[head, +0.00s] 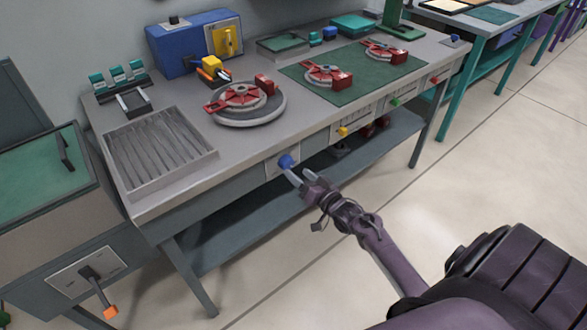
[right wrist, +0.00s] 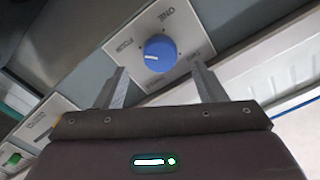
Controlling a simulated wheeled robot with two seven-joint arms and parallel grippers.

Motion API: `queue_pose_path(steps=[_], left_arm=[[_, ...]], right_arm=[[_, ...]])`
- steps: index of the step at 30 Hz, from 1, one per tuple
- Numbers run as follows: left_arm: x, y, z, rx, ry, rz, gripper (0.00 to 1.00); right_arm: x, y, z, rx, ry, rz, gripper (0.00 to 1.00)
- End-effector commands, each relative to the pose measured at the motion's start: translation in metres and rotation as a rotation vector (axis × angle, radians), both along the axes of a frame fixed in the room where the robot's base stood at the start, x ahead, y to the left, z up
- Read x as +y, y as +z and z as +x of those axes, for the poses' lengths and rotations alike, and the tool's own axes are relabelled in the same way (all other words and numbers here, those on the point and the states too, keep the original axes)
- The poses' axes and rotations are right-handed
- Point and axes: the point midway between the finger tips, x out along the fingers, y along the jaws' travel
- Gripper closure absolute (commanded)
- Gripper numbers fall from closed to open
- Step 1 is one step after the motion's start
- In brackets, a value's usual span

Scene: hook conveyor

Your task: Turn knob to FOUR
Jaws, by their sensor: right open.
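The blue knob (head: 286,161) sits on a light plate on the front of the grey workbench. In the right wrist view the knob (right wrist: 159,54) shows a short white mark on its left half, pointing left. The plate (right wrist: 185,50) has printed labels around the knob. My left gripper is not in view.
The bench (head: 185,190) carries a ribbed tray (head: 160,152), red-handled wheels and a blue box (head: 190,42). Yellow (head: 343,131), green (head: 395,102) and red (head: 434,79) knobs lie further right along its front. A lower shelf runs underneath. The floor before the bench is clear.

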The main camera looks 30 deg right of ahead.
Motion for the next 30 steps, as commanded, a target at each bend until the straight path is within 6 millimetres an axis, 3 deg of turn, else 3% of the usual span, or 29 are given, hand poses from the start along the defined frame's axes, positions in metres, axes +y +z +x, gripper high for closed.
queue_pose_path(steps=[3,7,25,28,30], left_arm=[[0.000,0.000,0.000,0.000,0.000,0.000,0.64],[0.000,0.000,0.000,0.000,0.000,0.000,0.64],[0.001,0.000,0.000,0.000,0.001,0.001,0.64],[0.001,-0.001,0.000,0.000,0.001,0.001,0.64],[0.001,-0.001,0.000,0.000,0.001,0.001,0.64]], right_arm=[[-0.001,-0.001,-0.018,0.001,0.000,0.001,0.36],[-0.002,0.000,-0.028,0.000,0.000,0.001,0.36],[-0.002,-0.001,-0.030,0.003,-0.001,0.000,0.36],[0.002,-0.020,-0.034,0.045,-0.006,-0.011,0.36],[0.008,-0.049,-0.042,0.109,-0.013,-0.030,0.36]])
